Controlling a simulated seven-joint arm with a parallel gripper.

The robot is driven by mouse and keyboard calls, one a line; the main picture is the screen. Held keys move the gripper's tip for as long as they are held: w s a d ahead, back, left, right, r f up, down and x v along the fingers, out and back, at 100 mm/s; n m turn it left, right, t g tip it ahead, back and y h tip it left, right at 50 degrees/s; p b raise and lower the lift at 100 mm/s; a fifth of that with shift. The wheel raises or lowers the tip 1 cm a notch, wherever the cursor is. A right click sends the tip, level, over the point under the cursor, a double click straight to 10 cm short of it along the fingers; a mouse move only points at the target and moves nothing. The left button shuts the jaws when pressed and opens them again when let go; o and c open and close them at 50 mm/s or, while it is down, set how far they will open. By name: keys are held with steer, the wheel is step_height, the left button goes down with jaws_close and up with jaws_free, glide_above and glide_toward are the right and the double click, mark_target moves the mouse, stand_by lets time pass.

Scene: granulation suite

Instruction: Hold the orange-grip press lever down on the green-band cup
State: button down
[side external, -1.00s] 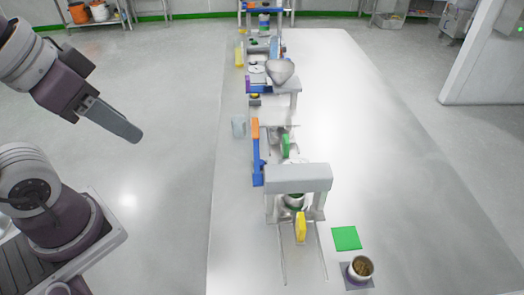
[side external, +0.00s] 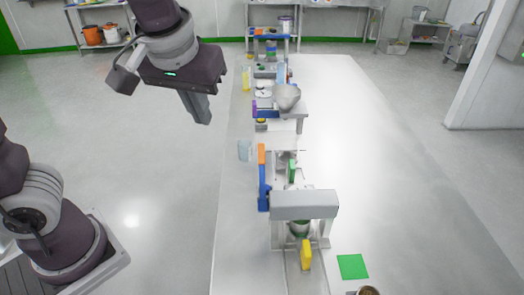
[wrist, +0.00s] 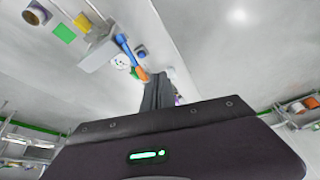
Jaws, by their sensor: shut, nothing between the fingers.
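The press lever stands beside the press at its left, with its orange grip (side external: 261,154) up and its blue arm (side external: 263,192) below. The press (side external: 304,204) has a grey top block. In the wrist view the orange grip (wrist: 142,74) shows just beyond my shut fingertips (wrist: 160,77).
A yellow handle (side external: 306,255) is in front of the press, with a green square (side external: 353,266) to the right. Another cup (side external: 368,291) is cut off at the lower edge. The table's right side is free.

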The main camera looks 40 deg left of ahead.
mark_target(262, 153)
steer(key=w+d+f+n+y, duration=0.2)
steer(key=w+d+f+n, duration=0.1)
steer(key=w+d, duration=0.3)
steer(key=shift+w+d+f+n+t, duration=0.3)
steer(key=shift+w+t, duration=0.1)
steer(key=shift+w, duration=0.8)
steer(key=x, duration=1.4)
steer(key=shift+f, duration=0.1)
